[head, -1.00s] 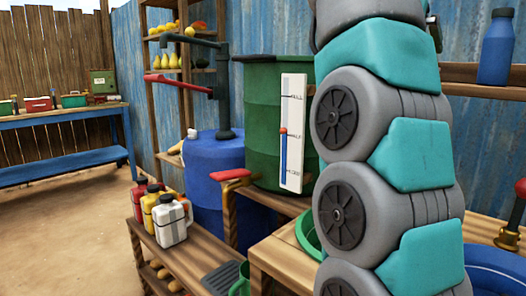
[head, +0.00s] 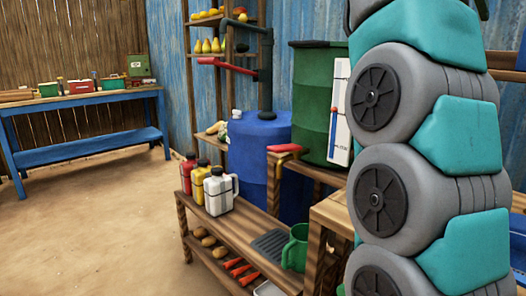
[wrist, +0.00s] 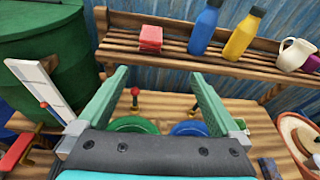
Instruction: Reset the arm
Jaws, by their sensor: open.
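My gripper (wrist: 159,75) is open and empty in the wrist view, its two green fingers spread wide apart. Between and beyond the fingers are a wooden counter with a green round pan (wrist: 133,124) and a blue round pan (wrist: 189,128). A red-topped lever (wrist: 135,92) stands behind the green pan. My arm of teal and grey links (head: 425,170) rises upright at the right of the head view. My gripper is outside the head view.
A green barrel (head: 311,100) with a white gauge board (head: 340,120) and a blue drum (head: 255,160) stand left of my arm. A low bench (head: 235,225) holds several jugs. A shelf (wrist: 185,58) holds bottles. Sandy floor (head: 90,235) is open at left.

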